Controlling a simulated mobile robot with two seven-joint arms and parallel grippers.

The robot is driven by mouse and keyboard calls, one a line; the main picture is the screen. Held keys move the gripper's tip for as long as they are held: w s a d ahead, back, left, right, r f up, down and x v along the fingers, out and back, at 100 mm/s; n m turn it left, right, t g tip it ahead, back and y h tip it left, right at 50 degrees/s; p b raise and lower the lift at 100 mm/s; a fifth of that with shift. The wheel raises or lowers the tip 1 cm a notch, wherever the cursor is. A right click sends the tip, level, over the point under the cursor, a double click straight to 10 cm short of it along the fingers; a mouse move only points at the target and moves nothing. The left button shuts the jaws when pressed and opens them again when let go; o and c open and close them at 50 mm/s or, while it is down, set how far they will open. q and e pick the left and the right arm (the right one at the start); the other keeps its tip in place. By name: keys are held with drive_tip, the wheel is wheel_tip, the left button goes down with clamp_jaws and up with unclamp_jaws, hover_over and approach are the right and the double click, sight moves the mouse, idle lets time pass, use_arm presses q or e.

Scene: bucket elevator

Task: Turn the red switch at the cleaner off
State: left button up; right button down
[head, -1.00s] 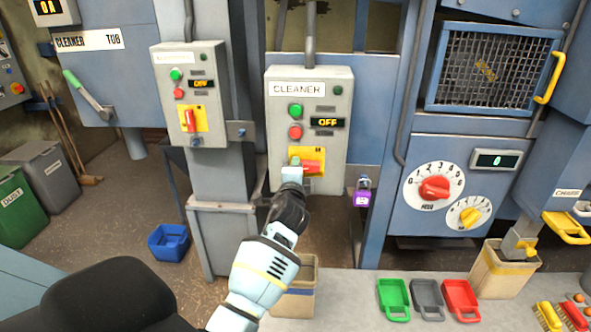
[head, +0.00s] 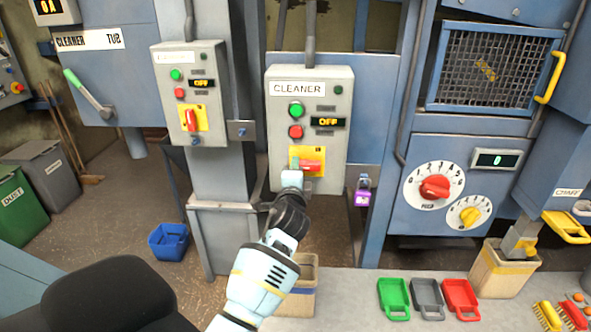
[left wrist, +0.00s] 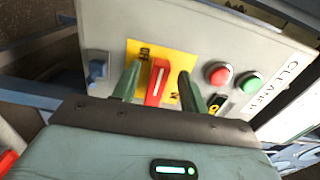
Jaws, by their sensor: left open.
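The grey cleaner box (head: 341,100) has a white CLEANER label, a green and a red button, and a display (head: 327,122) reading OFF. The red switch (head: 312,166) sits on a yellow plate low on the box, its handle lying level in the head view. My left gripper (head: 292,178) is just below and left of the switch, hiding part of the plate. In the left wrist view the red switch (left wrist: 157,83) shows between the two open green fingers (left wrist: 158,86), with gaps beside it; I cannot tell whether either finger touches it. My right gripper is out of view.
A similar box (head: 190,95) with its own red switch, upright, stands to the left. A purple padlock (head: 363,191) hangs right of the cleaner box. Dials (head: 434,187) are farther right. Green, grey and red scoops (head: 394,299) lie on the bench below.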

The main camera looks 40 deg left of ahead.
use_arm(q)
drive_tip(key=v, duration=0.6)
idle(0.5)
drive_tip(key=s+d+f+n+g+h, duration=0.15)
drive_tip(key=s+d+f+h, duration=0.3)
drive_tip(key=s+f, duration=0.5)
drive_tip(key=s+d+f+n+g+h, duration=0.1)
drive_tip(key=s+d+f+n+h, duration=0.15)
drive_tip(key=s+d+f, duration=0.7)
drive_tip(key=s+d+f+n+g+h, duration=0.2)
drive_tip(key=s+f, duration=0.4)
drive_tip(key=s, duration=0.3)
drive_tip(key=s+d+f+n+g+h, duration=0.2)
drive_tip(key=s+f+n, duration=0.1)
drive_tip(key=s+f, duration=0.4)
drive_tip(key=s, duration=0.3)
drive_tip(key=shift+s+f+n+h+p, duration=0.15)
drive_tip(key=shift+s+n+h+p, duration=0.15)
